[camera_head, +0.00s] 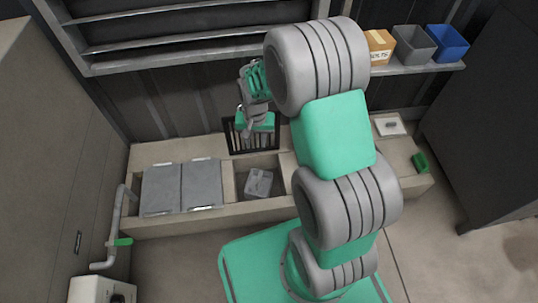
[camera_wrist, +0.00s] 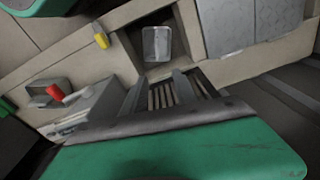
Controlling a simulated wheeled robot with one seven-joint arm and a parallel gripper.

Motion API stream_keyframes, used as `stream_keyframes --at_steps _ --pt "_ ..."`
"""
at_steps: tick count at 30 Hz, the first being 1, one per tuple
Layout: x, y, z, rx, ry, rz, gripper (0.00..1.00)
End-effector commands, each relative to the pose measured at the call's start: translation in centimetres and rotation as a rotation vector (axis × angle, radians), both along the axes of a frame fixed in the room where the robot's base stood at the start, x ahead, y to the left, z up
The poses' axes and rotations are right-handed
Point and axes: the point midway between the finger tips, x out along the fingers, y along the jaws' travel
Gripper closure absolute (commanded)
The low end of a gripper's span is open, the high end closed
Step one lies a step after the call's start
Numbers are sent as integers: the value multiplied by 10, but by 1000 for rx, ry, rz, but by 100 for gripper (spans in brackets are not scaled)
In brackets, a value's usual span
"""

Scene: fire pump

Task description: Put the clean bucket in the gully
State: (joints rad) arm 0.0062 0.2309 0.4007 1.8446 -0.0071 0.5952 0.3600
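In the head view, my gripper (camera_head: 254,126) points down over a black slatted piece (camera_head: 236,148) at the back of the low bench. In the wrist view, slats (camera_wrist: 160,97) show beyond the gripper, close to the fingers. Whether the fingers are open or hold it is not clear. In front of it is an open recess in the bench, apparently the gully (camera_head: 285,172), with a grey squarish metal piece (camera_head: 258,183) inside. The wrist view also shows this grey piece (camera_wrist: 157,43) in its recess. I cannot tell which piece is the clean bucket.
Two grey covers (camera_head: 182,186) lie left of the recess. A pipe with a green handle (camera_head: 123,241) stands at the bench's left end. A shelf above holds a cardboard box (camera_head: 379,46), a grey bin (camera_head: 412,45) and a blue bin (camera_head: 447,43). A dark cabinet (camera_head: 490,120) stands right.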

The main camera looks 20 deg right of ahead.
Motion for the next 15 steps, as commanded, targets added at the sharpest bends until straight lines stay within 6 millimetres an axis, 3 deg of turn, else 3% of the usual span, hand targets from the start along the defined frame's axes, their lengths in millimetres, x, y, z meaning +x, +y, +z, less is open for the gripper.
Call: stream_keyframes --at_steps 1,3,6,10,15 --pt "-13 0 40 -3 -26 44 66" --pt "-41 0 85 -9 -47 114 66" --pt "-88 1 132 -20 -75 213 66" --pt "-139 2 159 -32 -97 309 66" --pt "-163 4 166 -39 -103 357 66"
